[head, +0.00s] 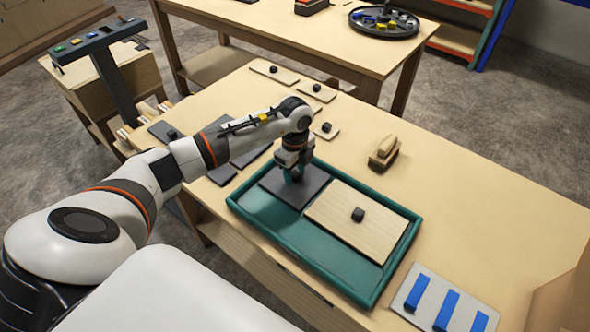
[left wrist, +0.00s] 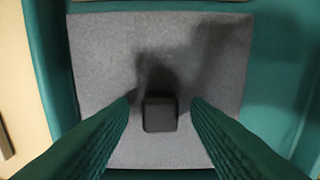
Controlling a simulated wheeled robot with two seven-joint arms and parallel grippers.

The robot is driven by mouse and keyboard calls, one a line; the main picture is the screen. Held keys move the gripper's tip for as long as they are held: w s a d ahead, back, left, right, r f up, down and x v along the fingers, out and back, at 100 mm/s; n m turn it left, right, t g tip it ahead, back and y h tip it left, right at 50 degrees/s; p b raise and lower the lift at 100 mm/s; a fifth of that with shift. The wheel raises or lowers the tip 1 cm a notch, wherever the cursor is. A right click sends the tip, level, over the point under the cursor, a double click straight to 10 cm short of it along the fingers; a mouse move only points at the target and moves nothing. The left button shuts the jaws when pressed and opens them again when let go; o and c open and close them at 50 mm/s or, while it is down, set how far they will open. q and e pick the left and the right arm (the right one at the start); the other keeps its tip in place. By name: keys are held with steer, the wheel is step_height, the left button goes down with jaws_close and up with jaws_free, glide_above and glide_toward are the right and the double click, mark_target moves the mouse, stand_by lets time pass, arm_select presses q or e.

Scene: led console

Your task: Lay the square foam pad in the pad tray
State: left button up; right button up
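The square grey foam pad (head: 271,185) lies flat in the left part of the green pad tray (head: 290,232). In the left wrist view the pad (left wrist: 105,60) fills the middle, with a small dark knob (left wrist: 160,113) on it and green tray on both sides. My left gripper (head: 293,178) is low over the pad. Its two green fingers (left wrist: 162,100) are apart, one on each side of the knob, with a visible gap on both sides. My right gripper is in no view.
A wooden board (head: 335,210) with a dark knob lies in the tray, right of the pad. Dark panels (head: 247,157) lie left of the tray. A wooden block (head: 383,153) and a grey plate with blue strips (head: 412,292) stand right. The table's right middle is clear.

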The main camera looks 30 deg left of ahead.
mark_target(295, 173)
arm_select(q)
steer(key=shift+r, duration=0.1)
step_height(295, 173, up, 12)
steer(key=b, duration=0.1)
steer(key=shift+b, duration=0.4)
stand_by(0.5)
